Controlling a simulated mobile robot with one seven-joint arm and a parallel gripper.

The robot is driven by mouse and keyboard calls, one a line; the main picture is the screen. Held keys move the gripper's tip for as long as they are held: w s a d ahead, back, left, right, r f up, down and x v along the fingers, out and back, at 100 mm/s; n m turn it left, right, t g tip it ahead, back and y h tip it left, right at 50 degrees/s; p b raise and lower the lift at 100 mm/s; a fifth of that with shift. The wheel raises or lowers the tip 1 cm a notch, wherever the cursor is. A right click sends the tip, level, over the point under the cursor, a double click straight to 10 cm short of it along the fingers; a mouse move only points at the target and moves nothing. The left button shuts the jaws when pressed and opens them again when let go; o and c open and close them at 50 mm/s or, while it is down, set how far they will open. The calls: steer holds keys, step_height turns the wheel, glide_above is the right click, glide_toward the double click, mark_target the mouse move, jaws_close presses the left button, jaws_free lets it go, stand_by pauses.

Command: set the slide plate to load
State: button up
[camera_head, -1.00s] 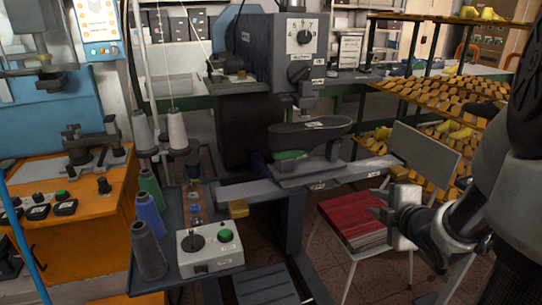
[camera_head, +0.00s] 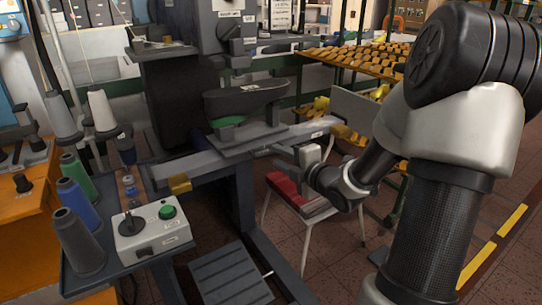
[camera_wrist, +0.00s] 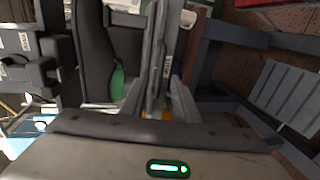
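The slide plate (camera_head: 238,146) is a flat grey plate on a long grey rail (camera_head: 205,171), under a dark shoe-shaped form (camera_head: 243,98) with a green underside. A small label shows near the rail's right part. Whether the fingers touch anything cannot be told.
A control box (camera_head: 152,230) with a green button stands at front left beside thread cones (camera_head: 77,240). A chair (camera_head: 320,206) with a red stack is just below my gripper. A yellow block (camera_head: 179,184) sits at the rail's left. Racks of lasts (camera_head: 355,62) stand behind.

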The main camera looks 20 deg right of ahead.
mark_target(271, 151)
steer(key=x, duration=0.5)
steer(key=shift+w+b, duration=0.15)
steer(key=shift+b, duration=0.15)
jaws_close()
